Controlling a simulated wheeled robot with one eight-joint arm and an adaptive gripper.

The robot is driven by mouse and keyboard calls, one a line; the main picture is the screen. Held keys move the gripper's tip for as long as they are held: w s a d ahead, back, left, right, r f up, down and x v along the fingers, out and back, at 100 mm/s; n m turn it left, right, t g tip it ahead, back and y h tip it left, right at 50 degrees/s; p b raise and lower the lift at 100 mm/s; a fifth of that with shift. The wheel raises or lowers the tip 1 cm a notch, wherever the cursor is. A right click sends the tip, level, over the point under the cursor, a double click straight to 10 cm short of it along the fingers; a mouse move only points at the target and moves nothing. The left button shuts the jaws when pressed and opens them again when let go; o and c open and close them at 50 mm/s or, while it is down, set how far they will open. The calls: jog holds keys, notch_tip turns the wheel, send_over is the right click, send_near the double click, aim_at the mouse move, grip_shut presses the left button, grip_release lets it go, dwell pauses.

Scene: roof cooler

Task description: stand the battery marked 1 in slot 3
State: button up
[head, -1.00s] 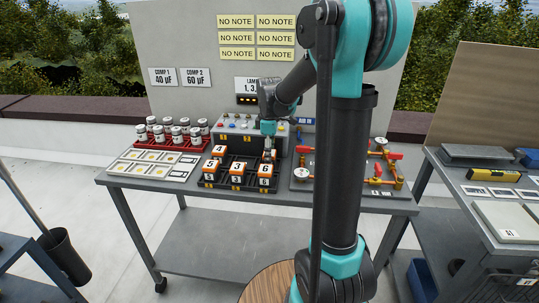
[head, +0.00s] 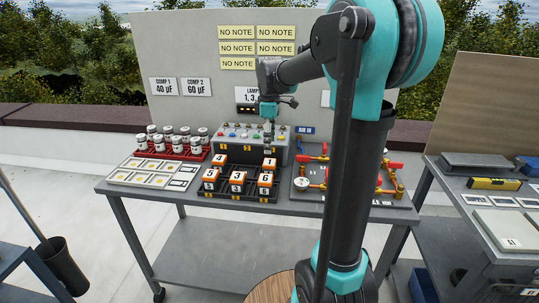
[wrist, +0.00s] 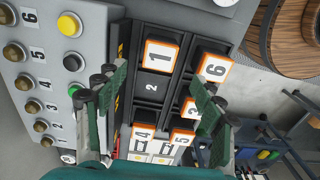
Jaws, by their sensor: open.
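The battery marked 1 (head: 269,163) stands upright in the back right slot of the black rack (head: 232,195), behind the battery marked 6 (head: 265,180). It also shows in the wrist view (wrist: 160,56), beside an empty slot labelled 2 (wrist: 152,88). By the row's order its slot is slot 3, but its own label is hidden. The battery marked 4 (head: 219,160) is back left; the batteries marked 5 (head: 210,175) and 3 (head: 237,177) are in the front row. My gripper (head: 268,137) is open and empty above the back right of the rack, apart from battery 1.
A grey panel with coloured buttons (head: 240,142) stands close behind the rack. A board with red-handled valves (head: 312,181) is to the right. A red tray of jars (head: 171,152) and a pale card board (head: 150,174) are to the left.

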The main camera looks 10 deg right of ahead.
jog(key=shift+r, duration=1.5)
